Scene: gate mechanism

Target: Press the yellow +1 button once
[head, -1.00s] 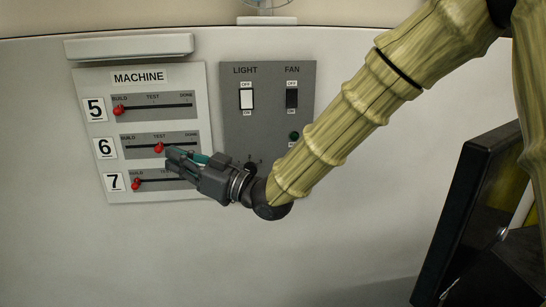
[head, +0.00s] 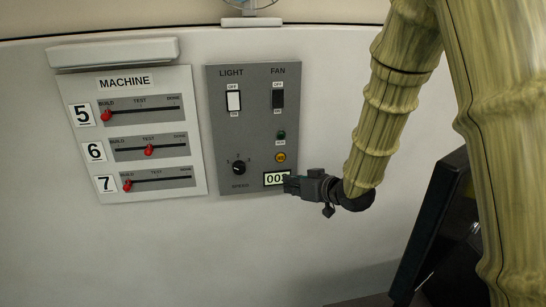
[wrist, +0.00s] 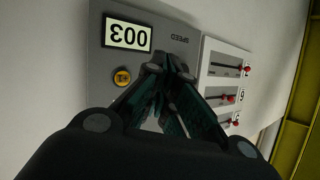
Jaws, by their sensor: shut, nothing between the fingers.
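The round yellow +1 button (head: 280,158) is on the grey LIGHT/FAN panel (head: 215,120), below a small green button and above the counter display (head: 271,179). The button also shows in the wrist view (wrist: 121,77), with the display (wrist: 128,34) reading 003. My gripper (head: 288,184) is shut and empty at the panel's lower right edge, partly covering the display's right end in the head view. In the wrist view the fingertips (wrist: 166,64) lie to the right of the button, which is uncovered. I cannot tell whether the fingers touch the panel.
The speed knob (head: 238,168) is left of the button. The green button (head: 281,135) and the light (head: 233,100) and fan (head: 278,99) switches are above. The MACHINE panel (head: 140,163) with red sliders is at left. A dark screen-like object (head: 430,235) stands at right.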

